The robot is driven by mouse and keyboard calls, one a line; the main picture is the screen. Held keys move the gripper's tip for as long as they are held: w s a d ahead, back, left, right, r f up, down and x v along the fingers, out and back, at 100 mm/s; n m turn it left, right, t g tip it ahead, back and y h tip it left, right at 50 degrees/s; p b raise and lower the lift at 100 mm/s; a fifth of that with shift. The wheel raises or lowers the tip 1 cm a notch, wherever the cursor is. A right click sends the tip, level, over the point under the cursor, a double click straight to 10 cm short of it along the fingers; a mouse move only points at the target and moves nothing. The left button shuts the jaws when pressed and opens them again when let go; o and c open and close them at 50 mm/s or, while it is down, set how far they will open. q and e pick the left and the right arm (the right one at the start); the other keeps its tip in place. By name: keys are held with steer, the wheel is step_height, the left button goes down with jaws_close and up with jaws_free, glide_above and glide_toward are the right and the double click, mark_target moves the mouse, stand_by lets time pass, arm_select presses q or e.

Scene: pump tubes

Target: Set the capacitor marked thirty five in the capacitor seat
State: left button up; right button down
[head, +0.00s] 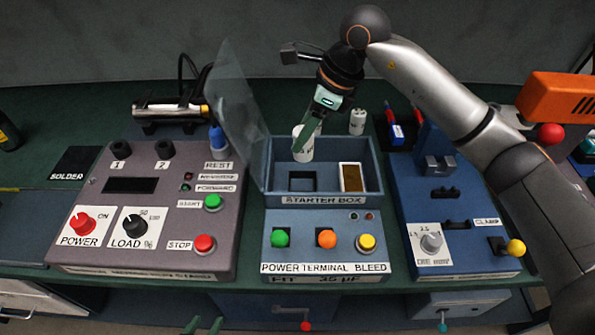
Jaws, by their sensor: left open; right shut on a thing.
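My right gripper (311,127) is shut on a white cylindrical capacitor (303,148). It holds it nearly upright over the open starter box (323,200), above and behind a dark square recess (301,181) in its left part. Dark marks show on the capacitor, but I cannot read them. A finger partly covers it, and I cannot tell whether its base touches anything. Another white capacitor (357,122) stands behind the box.
The box's clear lid (235,105) stands raised at its left. A brown part (352,177) fills the right compartment. A control panel (150,215) stands left, a blue clamp panel (455,215) right. The starter box front reads 35 µF. My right arm crosses the right side.

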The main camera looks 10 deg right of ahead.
mark_target(304, 153)
step_height(304, 153, down, 6)
steer(key=shift+r, duration=0.15)
step_height(304, 153, down, 4)
steer(key=shift+f, duration=0.3)
steer(key=shift+f, duration=0.15)
steer(key=shift+c, duration=2.2)
jaws_free()
steer(key=shift+o, duration=0.4)
